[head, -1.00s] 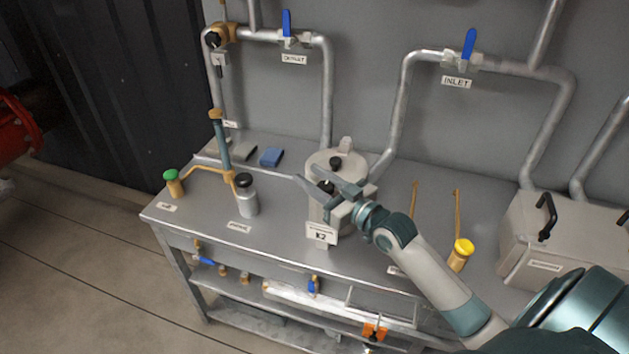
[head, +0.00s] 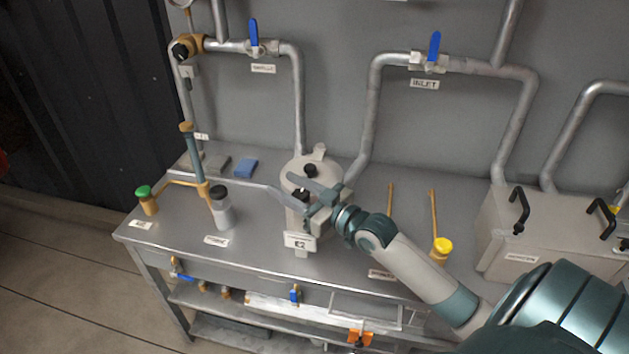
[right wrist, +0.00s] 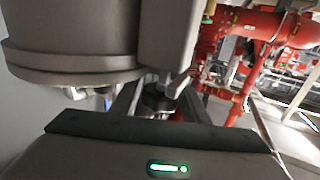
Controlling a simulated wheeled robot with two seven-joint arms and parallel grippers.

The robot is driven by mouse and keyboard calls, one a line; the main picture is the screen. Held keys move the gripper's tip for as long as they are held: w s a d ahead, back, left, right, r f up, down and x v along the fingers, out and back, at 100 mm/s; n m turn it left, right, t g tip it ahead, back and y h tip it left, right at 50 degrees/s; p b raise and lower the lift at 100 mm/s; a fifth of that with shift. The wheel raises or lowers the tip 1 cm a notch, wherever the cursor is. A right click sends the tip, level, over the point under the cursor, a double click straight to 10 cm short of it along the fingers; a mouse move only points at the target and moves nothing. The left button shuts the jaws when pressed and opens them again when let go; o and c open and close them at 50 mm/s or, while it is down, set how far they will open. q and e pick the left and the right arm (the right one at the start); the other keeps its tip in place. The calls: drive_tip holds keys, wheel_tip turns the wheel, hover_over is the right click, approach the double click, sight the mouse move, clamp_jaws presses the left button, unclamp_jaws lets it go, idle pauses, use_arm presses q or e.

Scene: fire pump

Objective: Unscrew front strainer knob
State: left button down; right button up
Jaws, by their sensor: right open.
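The strainer is a grey cylinder (head: 298,167) with a lid, standing on the metal bench below the pipes. One black knob (head: 310,170) sits on its top. The front strainer knob (head: 299,196) is black and sits lower, at the strainer's near side. My right gripper (head: 283,184) is open, its two fingers at either side of the front knob. In the right wrist view the dark knob (right wrist: 156,103) shows between the fingers, under the grey strainer body (right wrist: 75,40). I cannot tell whether the fingers touch it. My left gripper is out of view.
Pipes with blue valve levers (head: 435,46) run behind.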

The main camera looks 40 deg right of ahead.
drive_tip(key=shift+s+d+f, duration=0.1)
drive_tip(key=shift+s+d, duration=0.05)
drive_tip(key=shift+s, duration=0.45)
drive_tip(key=b+v, duration=0.2)
drive_tip(key=v, duration=0.4)
drive_tip(key=b, duration=0.2)
approach(308, 199)
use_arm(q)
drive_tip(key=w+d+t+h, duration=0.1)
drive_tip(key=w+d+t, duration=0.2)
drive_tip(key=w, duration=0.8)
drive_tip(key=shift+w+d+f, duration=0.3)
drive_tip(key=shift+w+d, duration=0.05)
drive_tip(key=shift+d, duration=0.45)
use_arm(e)
drive_tip(key=shift+s+d+r, duration=0.2)
drive_tip(key=shift+s+r, duration=0.05)
drive_tip(key=shift+s, duration=0.35)
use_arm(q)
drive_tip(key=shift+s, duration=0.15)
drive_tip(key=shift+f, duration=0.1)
